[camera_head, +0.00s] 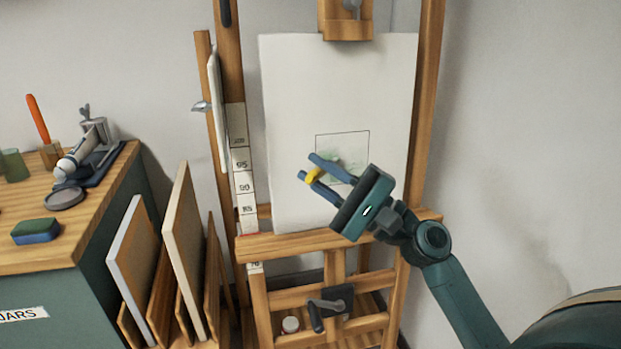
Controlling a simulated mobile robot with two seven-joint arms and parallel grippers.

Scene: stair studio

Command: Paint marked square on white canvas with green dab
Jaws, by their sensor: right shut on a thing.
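The white canvas (290,95) stands upright on a wooden easel (430,80). A thin dark outline marks a square (345,140) on its lower middle. Faint green smudges show inside the square, close to my gripper. My right gripper (312,167) is in front of the square's lower left part, with its blue fingers pointing left. It is shut on a small yellow thing (314,175), seen between the fingertips. The fingers hide part of the square, and I cannot tell whether the yellow thing touches the canvas. My left gripper is not in view.
A wooden-topped cabinet (100,200) at left carries a green-and-blue sponge-like block (36,231), a round dark lid (64,198), a green cup (12,164) and an orange-handled tool (38,119). Several panels lean in a rack (185,250) between cabinet and easel. The right wall side is clear.

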